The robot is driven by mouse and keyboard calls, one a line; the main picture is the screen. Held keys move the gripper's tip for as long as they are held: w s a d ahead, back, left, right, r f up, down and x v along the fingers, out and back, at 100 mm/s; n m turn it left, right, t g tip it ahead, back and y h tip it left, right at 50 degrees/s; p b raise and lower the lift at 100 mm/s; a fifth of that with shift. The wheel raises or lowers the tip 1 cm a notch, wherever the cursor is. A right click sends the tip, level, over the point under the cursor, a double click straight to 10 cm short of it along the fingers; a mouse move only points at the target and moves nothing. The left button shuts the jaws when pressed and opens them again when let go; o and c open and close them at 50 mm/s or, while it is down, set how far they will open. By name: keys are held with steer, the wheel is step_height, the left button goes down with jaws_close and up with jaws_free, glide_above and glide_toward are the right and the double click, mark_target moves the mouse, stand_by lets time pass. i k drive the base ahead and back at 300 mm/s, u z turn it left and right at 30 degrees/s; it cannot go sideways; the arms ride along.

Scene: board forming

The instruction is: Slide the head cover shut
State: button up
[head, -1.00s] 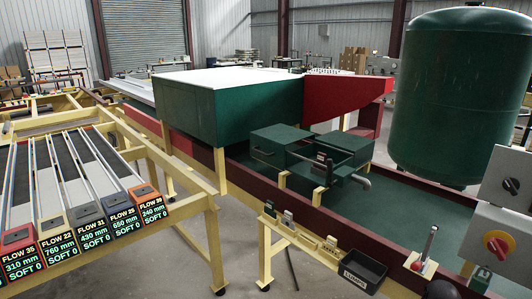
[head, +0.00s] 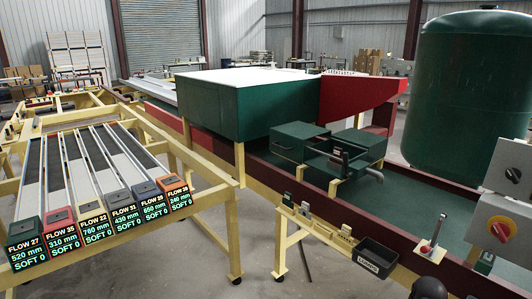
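I cannot tell for certain which part is the head cover. Two small dark green boxes stand side by side over the green trough. The left box (head: 299,142) has a small handle on its front face. The right box (head: 360,143) sits beside it, with dark fittings (head: 338,160) and a grey pipe end (head: 375,175) in front. A large green tank body (head: 235,108) with a white top stands behind them to the left. My gripper is not in view.
A yellow frame with sloping lanes and labelled blocks (head: 75,221) fills the left. A black bin (head: 376,258), a lever (head: 431,238) and a red rotary switch (head: 500,231) are at right. A green cylinder tank (head: 465,90) stands behind. Bare floor shows between frames.

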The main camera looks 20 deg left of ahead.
mark_target(286, 141)
steer(key=u, duration=0.4)
steer(key=k, duration=1.05)
steer(key=u, duration=0.5)
steer(key=i, duration=1.5)
steer(key=z, duration=0.75)
steer(key=i, duration=0.85)
steer(key=z, duration=0.35)
